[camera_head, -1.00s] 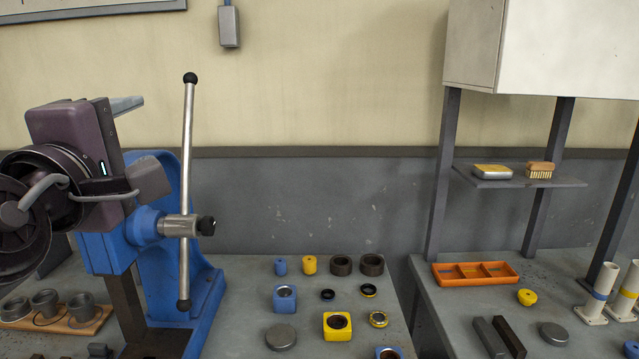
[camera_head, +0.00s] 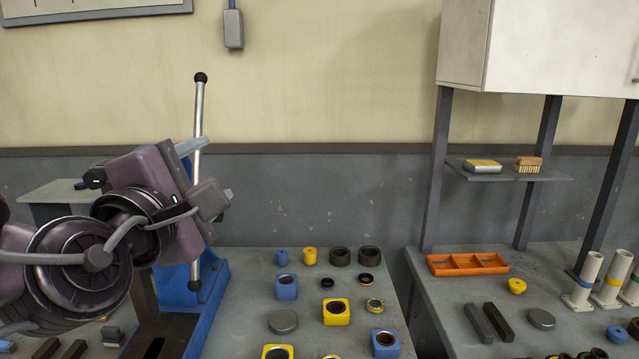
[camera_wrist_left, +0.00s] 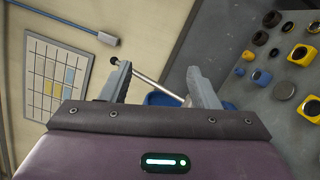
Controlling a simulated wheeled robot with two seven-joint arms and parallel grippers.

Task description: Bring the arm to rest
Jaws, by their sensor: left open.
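My left arm comes in from the left in the head view, and its gripper (camera_head: 203,170) is raised in front of the blue arbor press (camera_head: 207,290). Its two fingers stand apart with nothing between them in the left wrist view (camera_wrist_left: 160,88). The press's steel lever (camera_head: 198,125) with a black knob stands nearly upright behind the gripper; in the left wrist view the lever (camera_wrist_left: 152,84) shows beyond the fingers. I see no contact with it. Much of the press is hidden behind my arm. My right gripper is not in view.
Blue and yellow blocks (camera_head: 337,312), dark rings and small parts lie on the bench right of the press. An orange tray (camera_head: 467,265), dark bars and white tubes (camera_head: 586,280) stand on the right bench. A shelf (camera_head: 510,171) and a white cabinet (camera_head: 560,50) are above it.

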